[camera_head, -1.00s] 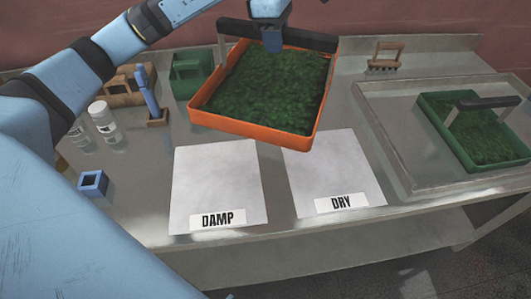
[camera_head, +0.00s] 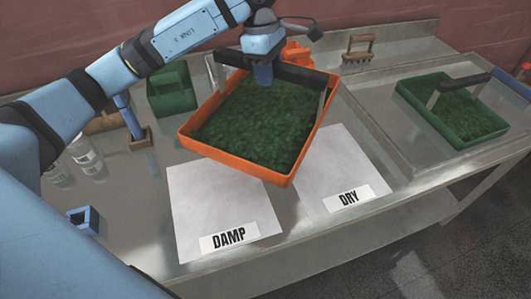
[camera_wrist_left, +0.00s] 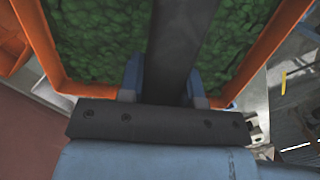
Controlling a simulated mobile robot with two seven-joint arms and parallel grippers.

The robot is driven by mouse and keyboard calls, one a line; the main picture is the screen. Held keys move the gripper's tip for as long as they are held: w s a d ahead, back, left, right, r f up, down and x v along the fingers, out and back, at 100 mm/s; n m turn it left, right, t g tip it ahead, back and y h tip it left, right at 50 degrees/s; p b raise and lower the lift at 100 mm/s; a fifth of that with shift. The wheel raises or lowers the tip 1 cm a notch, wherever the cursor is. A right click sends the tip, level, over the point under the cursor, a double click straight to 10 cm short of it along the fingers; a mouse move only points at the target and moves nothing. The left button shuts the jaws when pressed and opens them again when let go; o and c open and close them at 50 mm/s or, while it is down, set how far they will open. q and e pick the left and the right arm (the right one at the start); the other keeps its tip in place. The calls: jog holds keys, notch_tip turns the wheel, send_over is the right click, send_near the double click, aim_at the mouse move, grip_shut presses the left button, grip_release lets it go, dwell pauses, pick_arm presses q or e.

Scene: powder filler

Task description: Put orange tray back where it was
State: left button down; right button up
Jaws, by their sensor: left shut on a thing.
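The orange tray (camera_head: 225,160) is filled with green plant matter and has a dark handle bar (camera_head: 300,75) across it. My left gripper (camera_head: 263,75) is shut on that handle and holds the tray above the table, slightly tilted in the head view. In the left wrist view, the gripper's fingers (camera_wrist_left: 167,80) sit on both sides of the dark handle, with the orange rim (camera_wrist_left: 40,45) and greenery around it. The tray hangs over the back part of the sheets labelled DAMP (camera_head: 215,210) and DRY (camera_head: 340,170). My right gripper does not show.
A green tray with plants (camera_head: 455,112) sits in the recessed area at right.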

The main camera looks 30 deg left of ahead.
pick_arm(q)
notch_tip(320, 180, down, 19)
jog(key=p, duration=0.3)
jog(key=shift+f, duration=0.15)
jog(key=shift+f, duration=0.2)
jog(key=c, duration=0.8)
grip_release()
jog(key=shift+r, duration=0.1)
